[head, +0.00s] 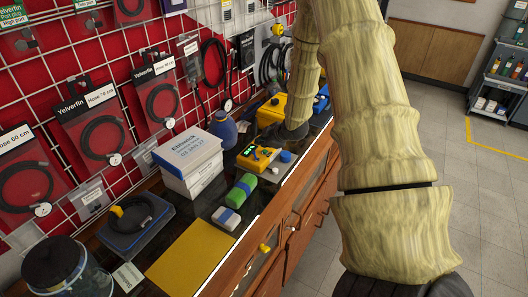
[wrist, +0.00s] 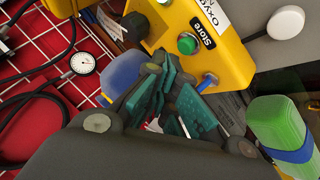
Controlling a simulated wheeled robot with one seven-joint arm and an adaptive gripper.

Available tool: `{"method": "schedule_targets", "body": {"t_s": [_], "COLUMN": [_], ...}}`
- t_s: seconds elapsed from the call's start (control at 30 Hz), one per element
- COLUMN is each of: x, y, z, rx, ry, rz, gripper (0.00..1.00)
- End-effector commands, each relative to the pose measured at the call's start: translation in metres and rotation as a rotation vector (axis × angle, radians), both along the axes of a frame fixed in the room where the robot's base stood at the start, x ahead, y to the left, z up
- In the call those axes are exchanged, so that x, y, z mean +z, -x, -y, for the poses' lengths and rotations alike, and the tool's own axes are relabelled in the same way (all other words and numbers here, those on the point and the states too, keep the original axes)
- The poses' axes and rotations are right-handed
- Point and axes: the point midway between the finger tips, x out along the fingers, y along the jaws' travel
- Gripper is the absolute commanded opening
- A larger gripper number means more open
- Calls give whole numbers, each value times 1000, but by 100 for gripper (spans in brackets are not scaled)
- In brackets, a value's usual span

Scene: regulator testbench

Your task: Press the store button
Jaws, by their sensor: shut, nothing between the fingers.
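The yellow regulator box (wrist: 232,62) is close up in the wrist view, with a black "Store" label (wrist: 203,33) and a round green store button (wrist: 187,43) beside it. The button is uncovered. In the head view, the yellow box (head: 262,164) sits on the counter, its controls too small to read. My gripper (wrist: 168,75) is shut and empty, with teal finger pads. In the wrist picture its fingertips lie just below and left of the button, apart from it. The gap in depth is hard to tell. In the head view my dark gripper (head: 287,131) is beyond the box.
A blue lever (wrist: 207,82) sticks out of the box near my fingers. Hoses hang on the red wall.

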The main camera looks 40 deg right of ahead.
Motion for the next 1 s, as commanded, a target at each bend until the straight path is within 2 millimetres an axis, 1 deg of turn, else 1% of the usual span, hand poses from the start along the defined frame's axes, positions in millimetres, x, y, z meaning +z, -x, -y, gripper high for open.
{"method": "schedule_targets", "body": {"t_s": [0.03, 0.2, 0.6, 1.0], "x": [5, 19, 47, 48], "y": [0, 0, 0, 0], "z": [0, 0, 0, 0], "rx": [0, 1, 1, 0], "ry": [0, 0, 1, 0], "rz": [0, 1, 0, 0], "gripper": [0, 0, 0, 0]}}
